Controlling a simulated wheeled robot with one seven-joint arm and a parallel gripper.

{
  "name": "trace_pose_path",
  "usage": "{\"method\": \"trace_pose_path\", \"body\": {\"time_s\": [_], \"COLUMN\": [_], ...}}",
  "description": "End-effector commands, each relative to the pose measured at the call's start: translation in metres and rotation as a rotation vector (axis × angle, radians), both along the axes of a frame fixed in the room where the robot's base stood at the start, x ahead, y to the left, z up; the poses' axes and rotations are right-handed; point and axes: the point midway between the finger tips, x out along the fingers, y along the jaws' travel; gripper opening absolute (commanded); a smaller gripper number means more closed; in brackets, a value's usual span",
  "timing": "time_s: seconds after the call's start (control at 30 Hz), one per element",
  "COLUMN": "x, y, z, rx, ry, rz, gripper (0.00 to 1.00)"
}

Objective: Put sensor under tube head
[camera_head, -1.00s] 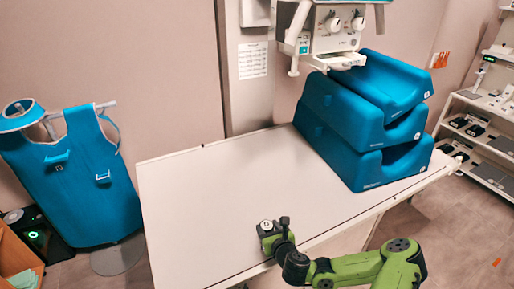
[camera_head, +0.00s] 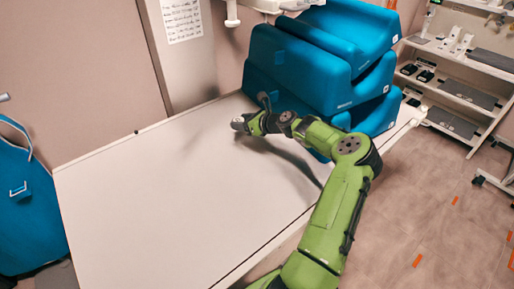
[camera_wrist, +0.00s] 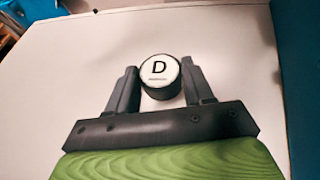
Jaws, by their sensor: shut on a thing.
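The sensor looks to be the short dark cylinder with a white top marked "D" (camera_wrist: 160,70), which sits between my two fingers in the wrist view. In the head view it is a small piece (camera_head: 237,124) at the tip of my gripper (camera_head: 245,123). My gripper is shut on it and holds it over the white table, just left of the blue cushions; a shadow falls on the table nearby. The exact height is hard to tell. Only the lower edge of the tube head unit (camera_head: 275,5) shows at the top of the head view.
The white table (camera_head: 150,190) is bare on its left and middle. Stacked blue cushions (camera_head: 310,55) fill its back right. A blue apron (camera_head: 30,215) hangs at the left. Shelves (camera_head: 465,95) stand at the right beyond open floor.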

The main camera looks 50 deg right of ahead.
Motion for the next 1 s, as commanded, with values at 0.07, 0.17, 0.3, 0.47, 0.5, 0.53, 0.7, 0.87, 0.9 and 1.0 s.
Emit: {"method": "trace_pose_path", "body": {"time_s": [0.07,0.17,0.3,0.47,0.5,0.53,0.7,0.87,0.9,1.0], "x": [-0.018,-0.033,-0.039,-0.039,-0.038,-0.038,-0.038,-0.038,-0.038,-0.038], "y": [-0.030,-0.048,-0.054,-0.053,-0.053,-0.053,-0.053,-0.053,-0.053,-0.053], "z": [0.009,0.020,0.017,-0.020,-0.029,-0.035,-0.064,-0.076,-0.075,-0.075], "rx": [-0.004,-0.001,0.003,0.006,0.005,0.005,0.004,0.000,0.000,0.001], "ry": [-0.002,-0.002,0.000,0.001,0.000,0.000,0.000,-0.001,-0.001,-0.001], "rz": [-0.016,-0.026,-0.026,-0.025,-0.026,-0.026,-0.027,-0.025,-0.025,-0.025], "gripper": [0.19,0.19,0.19,0.19,0.19,0.19,0.19,0.19,0.19,0.19]}}
